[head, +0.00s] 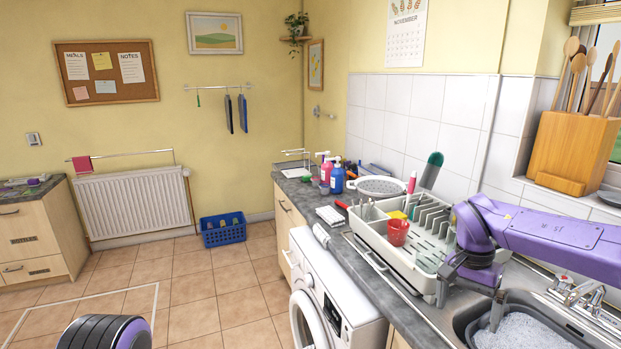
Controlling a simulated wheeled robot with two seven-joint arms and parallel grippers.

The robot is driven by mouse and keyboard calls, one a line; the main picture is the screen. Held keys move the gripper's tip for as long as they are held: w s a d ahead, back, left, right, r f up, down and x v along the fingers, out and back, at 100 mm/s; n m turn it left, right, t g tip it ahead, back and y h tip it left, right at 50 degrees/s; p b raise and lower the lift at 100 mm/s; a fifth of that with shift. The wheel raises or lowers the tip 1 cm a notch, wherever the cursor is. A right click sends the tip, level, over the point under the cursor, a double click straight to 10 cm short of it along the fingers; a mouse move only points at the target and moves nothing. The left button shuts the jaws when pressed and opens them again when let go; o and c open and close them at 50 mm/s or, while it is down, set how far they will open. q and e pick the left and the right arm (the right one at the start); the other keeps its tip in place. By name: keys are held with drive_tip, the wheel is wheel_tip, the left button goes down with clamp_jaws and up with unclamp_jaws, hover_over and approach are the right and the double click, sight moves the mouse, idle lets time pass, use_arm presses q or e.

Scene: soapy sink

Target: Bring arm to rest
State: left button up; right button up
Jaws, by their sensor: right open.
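My right arm comes in from the right, over the soapy sink (585,332). My right gripper (470,302) points down near the sink's left rim and the right end of the white dish rack (400,266). Its fingers are apart, and I see nothing between them. The rack holds a red cup (397,232) and several other items. White suds (520,332) lie in the sink, partly cut off by the frame. A black and purple part of my own body shows at the bottom left; my left gripper is not visible.
The tap (580,292) stands behind the sink. A wooden block with utensils (572,150) stands at the right. A colander (380,187) and bottles (337,180) stand farther along the counter. A washing machine (340,310) is below. The tiled floor at left is mostly clear.

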drive_tip(key=w+a+f+t+h+b, duration=0.1)
drive_tip(key=a+f+t+h, duration=0.3)
drive_tip(key=f, duration=0.7)
drive_tip(key=a+f+t+h+b, duration=0.1)
drive_tip(key=a+f+t+h, duration=0.3)
drive_tip(key=f, duration=0.6)
drive_tip(key=s+d+f+n+y, duration=0.2)
drive_tip(key=s+d+f, duration=0.1)
drive_tip(key=s+f, duration=1)
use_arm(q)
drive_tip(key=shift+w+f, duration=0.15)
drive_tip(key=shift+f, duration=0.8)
use_arm(e)
drive_tip(key=s+d+f+g+y, duration=0.1)
drive_tip(key=s, duration=0.8)
drive_tip(key=s+d+f+n+g+y, duration=0.1)
drive_tip(key=s+d+g+y, duration=0.1)
drive_tip(key=s, duration=0.7)
drive_tip(key=shift+s+d+f, duration=0.15)
drive_tip(key=shift+s+f, duration=0.05)
